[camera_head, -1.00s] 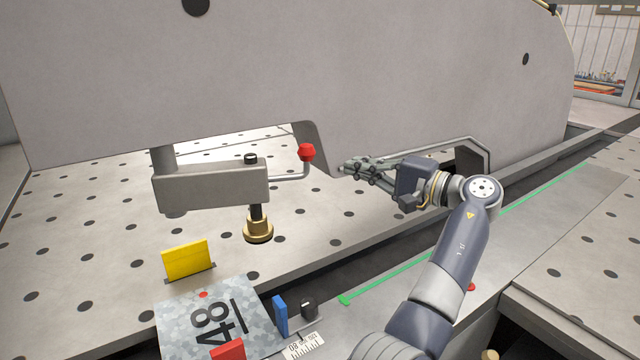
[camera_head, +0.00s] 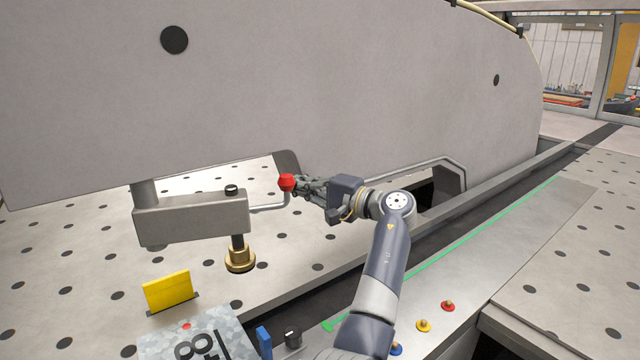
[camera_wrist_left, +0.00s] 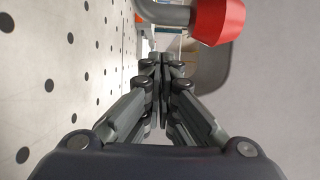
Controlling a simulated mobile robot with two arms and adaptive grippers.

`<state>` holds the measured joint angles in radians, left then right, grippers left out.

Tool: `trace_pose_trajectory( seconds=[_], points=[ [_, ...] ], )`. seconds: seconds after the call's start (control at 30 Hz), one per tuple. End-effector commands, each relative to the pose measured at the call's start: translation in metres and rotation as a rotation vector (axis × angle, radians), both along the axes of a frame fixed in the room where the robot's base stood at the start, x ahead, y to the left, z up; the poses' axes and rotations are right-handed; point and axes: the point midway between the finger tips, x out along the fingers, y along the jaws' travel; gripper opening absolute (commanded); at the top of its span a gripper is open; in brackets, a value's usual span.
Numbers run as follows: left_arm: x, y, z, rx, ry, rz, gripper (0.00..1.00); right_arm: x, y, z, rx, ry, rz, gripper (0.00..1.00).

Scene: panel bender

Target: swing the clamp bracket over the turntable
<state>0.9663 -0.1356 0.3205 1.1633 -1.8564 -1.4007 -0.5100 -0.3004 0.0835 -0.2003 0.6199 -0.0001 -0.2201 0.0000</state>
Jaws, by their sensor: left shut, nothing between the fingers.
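The clamp bracket (camera_head: 190,217) is a grey arm on a round post, with a brass foot (camera_head: 239,259) hanging under its right end. A bent rod runs from it to a red knob (camera_head: 287,183). My left gripper (camera_head: 303,187) is shut and empty, its fingertips right beside the knob; I cannot tell whether they touch. In the left wrist view the red knob (camera_wrist_left: 218,20) is above and right of the closed fingertips (camera_wrist_left: 161,64). I cannot pick out the turntable for certain. My right gripper is not in view.
A large grey machine wall (camera_head: 330,100) stands behind, with a bent rail (camera_head: 415,163) along its lower edge. A yellow block (camera_head: 168,291), a numbered plate (camera_head: 190,335) and a blue block (camera_head: 264,340) are in front. The perforated table (camera_head: 60,270) is clear at left.

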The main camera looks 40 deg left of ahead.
Motion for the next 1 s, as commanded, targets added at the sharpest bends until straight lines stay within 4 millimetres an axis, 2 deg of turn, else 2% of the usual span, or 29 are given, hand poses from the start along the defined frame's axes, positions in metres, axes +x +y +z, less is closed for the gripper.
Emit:
trace_pose_trajectory(
  seconds=[0.03, 0.1, 0.4, 0.83, 1.0],
  points=[
    [-0.005, -0.009, 0.002, -0.001, 0.0, -0.005, 0.0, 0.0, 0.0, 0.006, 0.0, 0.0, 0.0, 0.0],
    [-0.012, -0.015, 0.002, -0.001, 0.0, -0.004, 0.0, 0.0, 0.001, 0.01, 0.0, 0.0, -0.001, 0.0],
    [-0.028, -0.029, 0.001, 0.0, 0.001, -0.002, 0.0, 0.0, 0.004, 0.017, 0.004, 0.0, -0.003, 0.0],
    [-0.029, -0.029, 0.0, 0.0, 0.001, -0.003, 0.0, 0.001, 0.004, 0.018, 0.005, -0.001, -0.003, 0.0],
    [-0.036, -0.017, 0.001, 0.002, 0.0, -0.011, 0.0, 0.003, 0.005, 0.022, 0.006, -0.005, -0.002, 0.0]
  ],
)
